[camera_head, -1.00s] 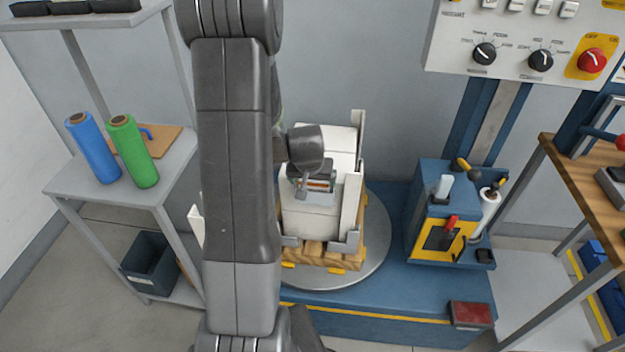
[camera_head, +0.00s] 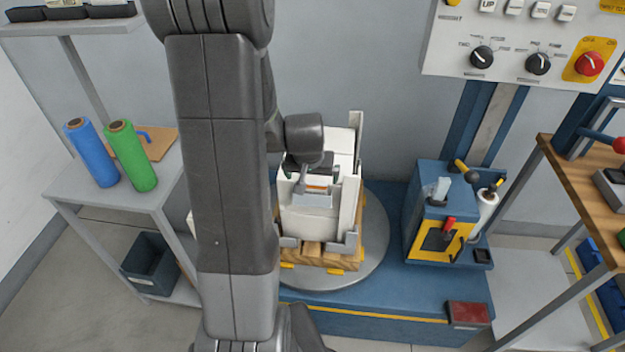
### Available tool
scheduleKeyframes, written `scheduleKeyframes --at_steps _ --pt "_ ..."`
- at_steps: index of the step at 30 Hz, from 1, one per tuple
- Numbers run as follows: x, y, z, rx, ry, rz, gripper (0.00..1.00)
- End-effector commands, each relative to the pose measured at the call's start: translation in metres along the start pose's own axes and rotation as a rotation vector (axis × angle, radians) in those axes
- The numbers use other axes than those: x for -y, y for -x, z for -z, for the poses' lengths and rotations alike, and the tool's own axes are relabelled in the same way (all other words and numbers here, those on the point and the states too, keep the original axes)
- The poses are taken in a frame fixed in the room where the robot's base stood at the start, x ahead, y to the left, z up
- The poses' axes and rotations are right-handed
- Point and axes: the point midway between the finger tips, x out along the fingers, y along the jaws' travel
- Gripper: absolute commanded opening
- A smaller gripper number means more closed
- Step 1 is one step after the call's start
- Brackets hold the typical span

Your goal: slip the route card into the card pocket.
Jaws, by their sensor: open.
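My gripper (camera_head: 312,176) is open, above the front of the white load on the turntable, and seen from behind and above. A small pale card with an orange stripe, which looks like the route card (camera_head: 318,190), shows just below the jaws at the load's front face. A pale bluish panel, which looks like the card pocket (camera_head: 313,201), is around its lower part. I cannot tell how deep the card sits, or whether a fingertip still touches it. My wrist hides part of the card and the load's top.
The white load (camera_head: 307,225) stands on a wooden pallet (camera_head: 325,256) on a round turntable (camera_head: 375,255). Grey corner pieces and a tall white board (camera_head: 351,205) flank it. A blue and yellow machine unit (camera_head: 430,230) stands right. Blue (camera_head: 92,155) and green (camera_head: 133,158) rolls stand on the left shelf.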

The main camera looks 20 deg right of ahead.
Motion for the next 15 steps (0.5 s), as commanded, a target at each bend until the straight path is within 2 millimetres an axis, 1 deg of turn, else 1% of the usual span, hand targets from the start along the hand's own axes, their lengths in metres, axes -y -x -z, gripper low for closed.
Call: scheduleKeyframes --at_steps 1,6,10,15 --pt "0.0 0.011 0.002 -0.005 0.001 0.0 1.0" --pt "0.0 0.037 0.003 -0.007 0.004 0.001 1.0" --pt "0.001 0.051 0.003 -0.007 0.004 0.0 1.0" --pt "0.001 0.06 0.002 -0.006 0.004 0.001 1.0"
